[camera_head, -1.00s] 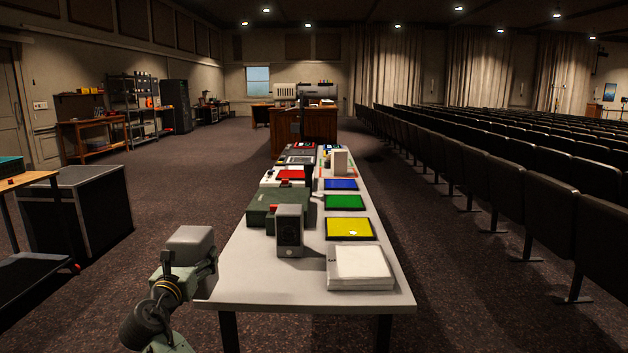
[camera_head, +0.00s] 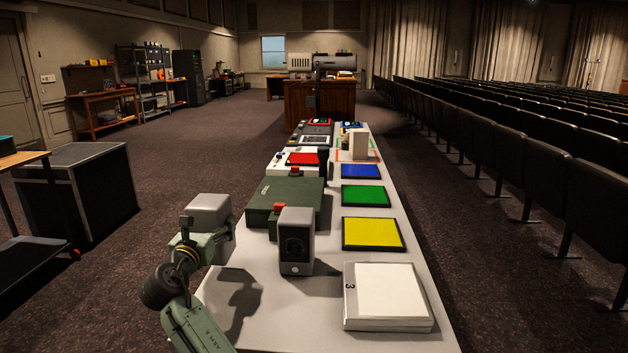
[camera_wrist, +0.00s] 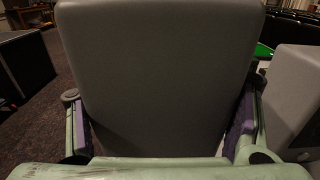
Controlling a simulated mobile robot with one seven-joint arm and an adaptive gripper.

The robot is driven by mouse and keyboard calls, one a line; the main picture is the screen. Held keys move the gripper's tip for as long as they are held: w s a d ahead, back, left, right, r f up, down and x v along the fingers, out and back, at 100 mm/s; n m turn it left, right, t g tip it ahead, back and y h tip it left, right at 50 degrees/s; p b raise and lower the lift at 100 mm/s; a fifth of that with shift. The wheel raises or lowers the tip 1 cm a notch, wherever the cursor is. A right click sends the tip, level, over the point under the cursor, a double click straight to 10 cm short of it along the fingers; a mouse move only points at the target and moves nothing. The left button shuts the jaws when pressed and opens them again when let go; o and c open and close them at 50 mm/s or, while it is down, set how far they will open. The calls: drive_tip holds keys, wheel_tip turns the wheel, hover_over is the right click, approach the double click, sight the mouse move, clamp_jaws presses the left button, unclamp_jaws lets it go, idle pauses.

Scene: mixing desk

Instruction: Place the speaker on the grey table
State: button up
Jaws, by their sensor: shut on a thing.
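My gripper (camera_head: 200,246) is shut on a grey speaker (camera_head: 209,210), which it holds raised beside the left edge of the long grey table (camera_head: 300,318). In the wrist view the held speaker (camera_wrist: 160,70) fills the middle, with a finger of my gripper (camera_wrist: 160,118) on each side. A second grey speaker (camera_head: 296,242) stands upright on the table to the right of the held one. It also shows at the right of the wrist view (camera_wrist: 302,85). The shadow of my arm and load falls on the near left tabletop.
A green case (camera_head: 285,200) lies behind the standing speaker. Yellow (camera_head: 372,233), green (camera_head: 365,195) and blue (camera_head: 360,171) panels and a white box (camera_head: 390,292) line the right side. The near left tabletop is bare. Seat rows (camera_head: 540,190) stand at right.

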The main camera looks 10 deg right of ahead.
drive_tip(key=shift+s+d+f+p, duration=0.55)
drive_tip(key=shift+s+d+f, duration=0.45)
drive_tip(key=shift+s, duration=1.4)
drive_tip(key=shift+s+d+f+p, duration=0.55)
drive_tip(key=shift+s+d, duration=0.8)
drive_tip(key=shift+s, duration=1)
drive_tip(key=shift+s+d+f+p, duration=0.5)
drive_tip(key=shift+s+d+f, duration=0.5)
drive_tip(key=shift+s, duration=1.4)
drive_tip(key=shift+d+r, duration=0.15)
drive_tip(key=o, duration=1.7)
drive_tip(key=shift+c, duration=0.2)
